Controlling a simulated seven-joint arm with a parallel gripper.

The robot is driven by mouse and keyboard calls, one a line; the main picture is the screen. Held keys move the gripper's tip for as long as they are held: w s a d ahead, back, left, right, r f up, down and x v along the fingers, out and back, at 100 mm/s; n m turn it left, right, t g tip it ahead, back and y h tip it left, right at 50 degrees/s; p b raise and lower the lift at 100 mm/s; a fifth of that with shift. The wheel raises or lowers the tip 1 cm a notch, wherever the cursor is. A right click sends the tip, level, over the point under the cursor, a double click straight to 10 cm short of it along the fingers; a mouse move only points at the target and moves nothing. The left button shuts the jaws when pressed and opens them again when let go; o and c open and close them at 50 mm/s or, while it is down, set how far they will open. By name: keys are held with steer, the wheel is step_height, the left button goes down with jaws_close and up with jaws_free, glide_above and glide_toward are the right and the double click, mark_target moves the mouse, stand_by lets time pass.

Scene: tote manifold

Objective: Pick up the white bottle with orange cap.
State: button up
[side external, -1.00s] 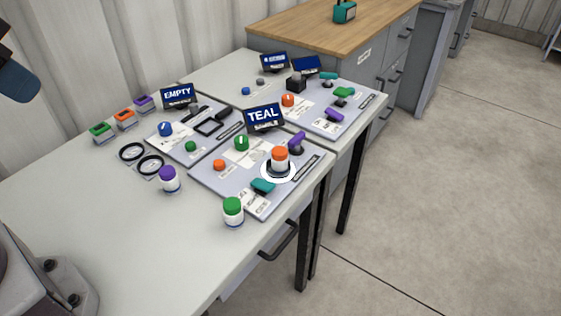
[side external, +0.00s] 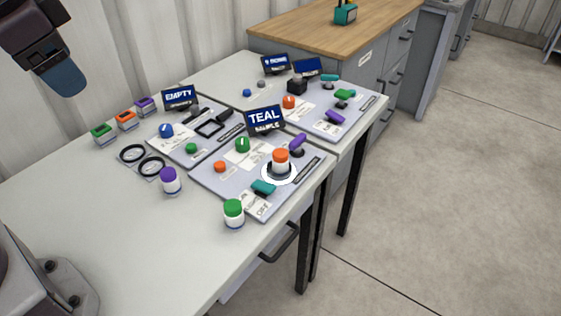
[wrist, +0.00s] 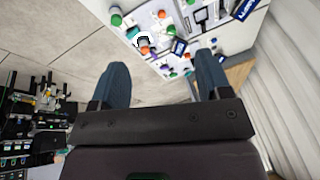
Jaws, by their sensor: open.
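The white bottle with orange cap (side external: 280,161) stands upright on a round white-ringed spot on the front panel, below the TEAL sign. It also shows small near the top of the wrist view (wrist: 143,43). My gripper (wrist: 160,72) is open and empty, its two dark blue fingers spread apart. In the side view my gripper (side external: 66,80) is high at the upper left, well above the table and far from the bottle.
A purple handle (side external: 297,143) and a teal handle (side external: 263,187) flank the bottle. A green-capped bottle (side external: 234,213) and a purple-capped bottle (side external: 170,180) stand nearby. The TEAL sign (side external: 265,119) rises behind. The table's near left (side external: 110,225) is clear.

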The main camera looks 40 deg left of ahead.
steer(key=w+d+f+m+y, duration=0.3)
steer(key=w+f+m, duration=0.1)
steer(key=w, duration=0.3)
steer(key=w+d+f+m+g+y, duration=0.1)
steer(key=w+d+f+m+y, duration=0.15)
steer(key=w+f, duration=0.3)
steer(key=w+d+f+m+y, duration=0.2)
steer(key=w+f+m+y, duration=0.1)
steer(key=w+m, duration=0.3)
steer(key=m+t+y, duration=0.4)
steer(key=m+t, duration=0.6)
steer(key=m, duration=0.1)
glide_toward(280, 152)
steer(key=shift+h, duration=0.25)
steer(key=x, duration=0.4)
steer(key=shift+w+a, duration=0.15)
steer(key=shift+w, duration=0.25)
steer(key=shift+x, duration=2.7)
steer(key=shift+s+a+r, duration=0.1)
steer(key=shift+s+a, duration=0.05)
steer(key=shift+s, duration=0.05)
steer(key=c, duration=1.1)
